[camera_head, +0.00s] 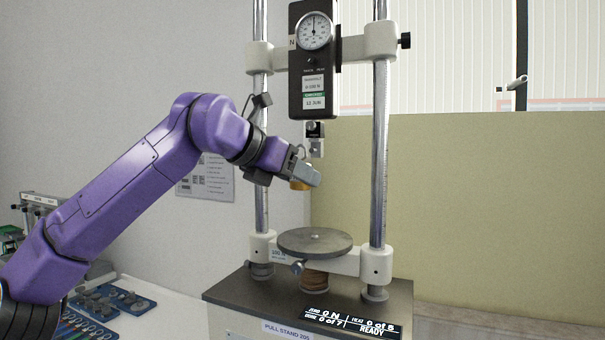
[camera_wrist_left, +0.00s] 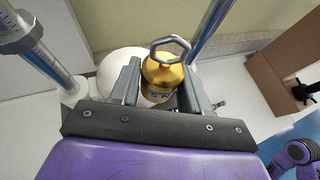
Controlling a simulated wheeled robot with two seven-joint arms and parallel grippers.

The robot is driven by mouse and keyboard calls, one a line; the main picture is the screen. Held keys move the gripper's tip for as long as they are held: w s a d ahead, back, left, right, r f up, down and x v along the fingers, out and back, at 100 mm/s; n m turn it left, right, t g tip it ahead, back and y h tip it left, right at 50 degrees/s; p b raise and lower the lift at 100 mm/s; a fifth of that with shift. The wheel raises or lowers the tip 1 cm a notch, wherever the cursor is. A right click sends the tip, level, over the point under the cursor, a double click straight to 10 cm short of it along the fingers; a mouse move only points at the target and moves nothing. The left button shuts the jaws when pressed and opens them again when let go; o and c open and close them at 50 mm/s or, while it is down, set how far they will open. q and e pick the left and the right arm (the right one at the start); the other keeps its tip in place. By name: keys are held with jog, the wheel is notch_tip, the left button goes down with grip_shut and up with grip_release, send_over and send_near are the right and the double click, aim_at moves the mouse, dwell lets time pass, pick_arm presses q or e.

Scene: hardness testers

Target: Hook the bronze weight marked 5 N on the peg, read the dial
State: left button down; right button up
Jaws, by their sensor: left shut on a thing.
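The bronze weight (camera_head: 299,186) is held in my left gripper (camera_head: 309,173), which is shut on it. In the left wrist view the weight (camera_wrist_left: 160,80) sits upright between the fingers (camera_wrist_left: 165,92), with a grey wire hook loop (camera_wrist_left: 170,48) on top; its marking is too small to read. The round dial (camera_head: 315,31) is on the black gauge, its needle pointing about straight up. A small dark fitting (camera_head: 315,129) with a light block under it hangs below the gauge, just above the gripper. I cannot make out the peg clearly. My right gripper is not seen.
The stand has two steel columns (camera_head: 379,150) flanking the gripper. A round grey plate (camera_head: 315,241) lies below it. A display (camera_head: 350,322) on the base reads READY. Blue trays (camera_head: 112,300) with grey pieces lie at lower left.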

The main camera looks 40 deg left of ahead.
pick_arm(q)
jog(key=shift+s+a+r, duration=0.15)
jog(key=shift+r, duration=0.2)
jog(key=shift+a+p, duration=0.15)
jog(key=shift+p, duration=0.15)
jog(key=shift+w+a+f+p, duration=0.15)
jog(key=shift+w+p, duration=0.15)
jog(key=shift+w, duration=0.25)
jog(key=shift+w+a+p, duration=0.1)
jog(key=shift+w+p, duration=0.15)
jog(key=shift+w, duration=0.3)
jog(key=w+a+p, duration=0.1)
jog(key=w+p, duration=0.4)
jog(key=w, duration=0.2)
jog(key=shift+a+f, duration=0.25)
jog(key=shift+a, duration=0.05)
